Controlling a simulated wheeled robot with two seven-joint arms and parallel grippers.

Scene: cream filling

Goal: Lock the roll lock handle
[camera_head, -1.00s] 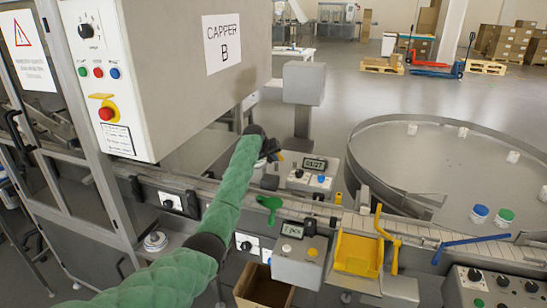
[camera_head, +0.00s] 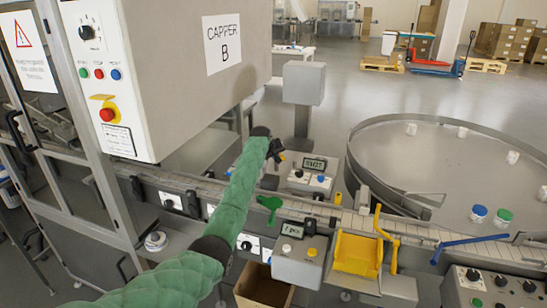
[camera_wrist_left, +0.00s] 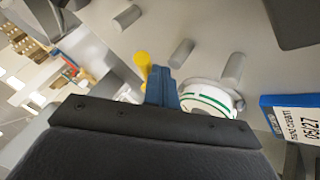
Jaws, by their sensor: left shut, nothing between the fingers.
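My left gripper (camera_wrist_left: 162,86) shows in the left wrist view as blue fingers shut together, with nothing between them. A yellow handle-like piece (camera_wrist_left: 141,66) stands just left of the fingertips; I cannot tell whether they touch. It is likely the roll lock handle. A white roll with green bands (camera_wrist_left: 208,100) lies to the right of the fingers, partly hidden by my gripper body. In the head view my left gripper (camera_head: 275,150) is a small dark shape beyond the conveyor, its fingers unclear. The right gripper is in neither current view.
Grey posts (camera_wrist_left: 181,54) stick out near the roll, and a blue-framed date label (camera_wrist_left: 292,118) is at right. In the head view, a conveyor with a green handle (camera_head: 270,203), a yellow hopper (camera_head: 357,253) and a round table (camera_head: 440,165) lie right of my arm. The capper cabinet (camera_head: 190,60) is at left.

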